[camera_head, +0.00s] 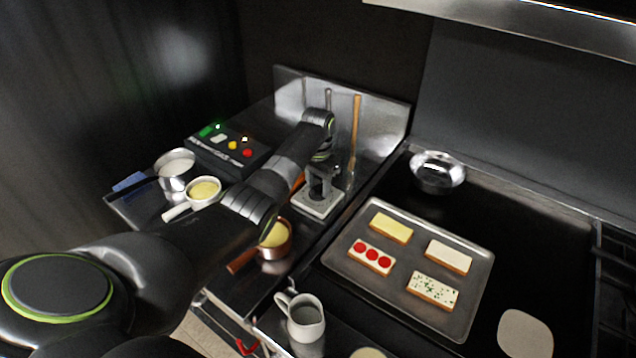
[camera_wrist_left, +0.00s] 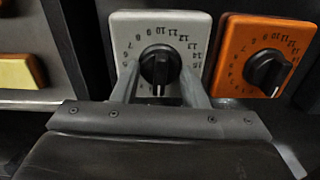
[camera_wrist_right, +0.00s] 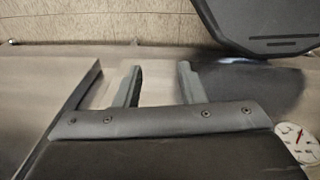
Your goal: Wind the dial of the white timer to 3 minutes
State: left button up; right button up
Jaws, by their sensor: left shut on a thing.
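The white timer (camera_wrist_left: 203,28) has a round black dial (camera_wrist_left: 159,62) ringed by numbers that read upside down in the left wrist view. My left gripper (camera_wrist_left: 158,84) is shut on the dial, one finger on each side. A pale mark on the dial points to the bottom of that view; the scale there is hidden by the gripper. In the head view the white timer (camera_head: 314,208) stands under my left gripper (camera_head: 321,172) on the counter. My right gripper (camera_wrist_right: 158,83) is open and empty in its wrist view, away from the timer.
An orange timer (camera_wrist_left: 297,35) with a black dial stands close beside the white one. A tray (camera_head: 345,262) with topped bread slices lies to the right. A copper pan (camera_head: 272,245), white jug (camera_head: 304,320), metal bowl (camera_head: 438,172) and button box (camera_head: 205,150) are nearby.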

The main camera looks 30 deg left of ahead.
pick_arm(q)
jog(key=shift+r+m+p, duration=0.15)
jog(key=shift+m+p, duration=0.45)
jog(key=shift+m, duration=0.6)
jog(key=m+p, duration=0.1)
jog(key=m, duration=0.1)
jog(key=shift+m, duration=0.3)
jog(key=m+p, duration=0.1)
jog(key=m, duration=0.3)
jog(key=shift+m, duration=0.3)
jog(key=o, duration=1)
jog(key=shift+c, duration=0.2)
